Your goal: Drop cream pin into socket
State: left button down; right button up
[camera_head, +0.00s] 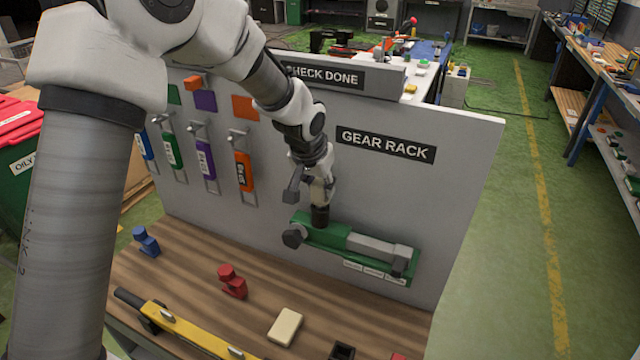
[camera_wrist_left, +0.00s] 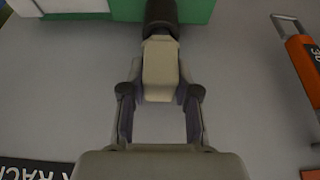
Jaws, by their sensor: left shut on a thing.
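My left gripper (camera_head: 318,188) is shut on the cream pin (camera_wrist_left: 160,70), whose pale body shows between the two fingers in the left wrist view. A short dark cylinder (camera_head: 320,215) lies in line below the pin, over the left part of the green gear rack fixture (camera_head: 325,236). It also shows in the left wrist view (camera_wrist_left: 161,16), against the fixture's green side. I cannot tell whether this cylinder is the pin's lower end or the socket, nor how deep anything sits. My right gripper is not in view.
A red piece (camera_head: 232,281), a blue piece (camera_head: 146,240), a cream block (camera_head: 285,326) and a yellow bar tool (camera_head: 190,328) lie on the wooden bench (camera_head: 190,263). Coloured tags hang on the grey panel, including an orange one (camera_head: 244,172) left of my gripper.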

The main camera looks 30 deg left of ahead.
pick_arm(q)
jog(key=shift+f+b, duration=0.5)
jog(key=shift+f, duration=0.3)
jog(key=c, duration=0.8)
grip_release()
jog(key=shift+o, duration=0.2)
jog(key=v, duration=1.2)
jog(key=shift+r, duration=0.1)
